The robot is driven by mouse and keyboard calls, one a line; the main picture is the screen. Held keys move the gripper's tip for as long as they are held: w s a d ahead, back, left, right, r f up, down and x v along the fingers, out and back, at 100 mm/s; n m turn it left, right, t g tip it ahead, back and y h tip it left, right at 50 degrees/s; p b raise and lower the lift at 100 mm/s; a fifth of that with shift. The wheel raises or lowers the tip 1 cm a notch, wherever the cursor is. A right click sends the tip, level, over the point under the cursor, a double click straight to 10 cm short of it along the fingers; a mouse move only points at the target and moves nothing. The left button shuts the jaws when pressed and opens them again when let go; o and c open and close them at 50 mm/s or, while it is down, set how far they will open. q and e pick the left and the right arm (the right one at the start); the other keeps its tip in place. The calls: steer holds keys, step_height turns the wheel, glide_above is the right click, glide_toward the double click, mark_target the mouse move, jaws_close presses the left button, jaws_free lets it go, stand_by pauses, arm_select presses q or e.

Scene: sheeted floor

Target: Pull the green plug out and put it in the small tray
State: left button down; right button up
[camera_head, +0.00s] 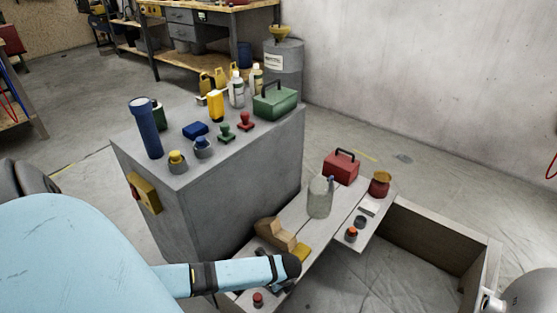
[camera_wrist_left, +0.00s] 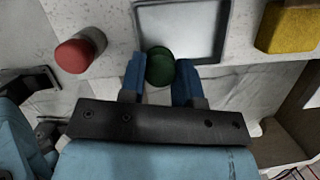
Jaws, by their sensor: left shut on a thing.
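My left gripper (camera_wrist_left: 160,78) is shut on a green plug (camera_wrist_left: 160,64), which sits between its two blue fingertips in the left wrist view. The plug overlaps the near edge of a small grey tray (camera_wrist_left: 190,22) with a dark rim. I cannot tell whether the plug touches the tray. In the head view my left gripper (camera_head: 284,284) is low over the plank bench, and my wrist hides the plug and most of the tray. My right gripper is not in view.
A red-topped plug (camera_wrist_left: 80,52) stands left of the tray; a yellow block (camera_wrist_left: 287,27) lies to its right. On the bench (camera_head: 338,207) are a wooden block (camera_head: 275,233), a grey jug (camera_head: 320,197) and a red toolbox (camera_head: 341,167). A grey cabinet (camera_head: 240,190) stands behind.

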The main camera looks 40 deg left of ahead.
arm_select(q)
steer(key=shift+f, duration=0.35)
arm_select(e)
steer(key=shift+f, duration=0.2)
arm_select(q)
steer(key=c, duration=0.8)
jaws_free()
steer(key=shift+o, duration=0.2)
steer(key=p+v, duration=0.2)
steer(key=v, duration=0.2)
steer(key=p+v, duration=0.3)
steer(key=v, duration=0.6)
steer(key=shift+d+r+p, duration=0.15)
steer(key=shift+r+p, duration=0.2)
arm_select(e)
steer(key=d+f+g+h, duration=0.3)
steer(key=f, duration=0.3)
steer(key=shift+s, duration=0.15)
arm_select(q)
steer(key=shift+s, duration=0.15)
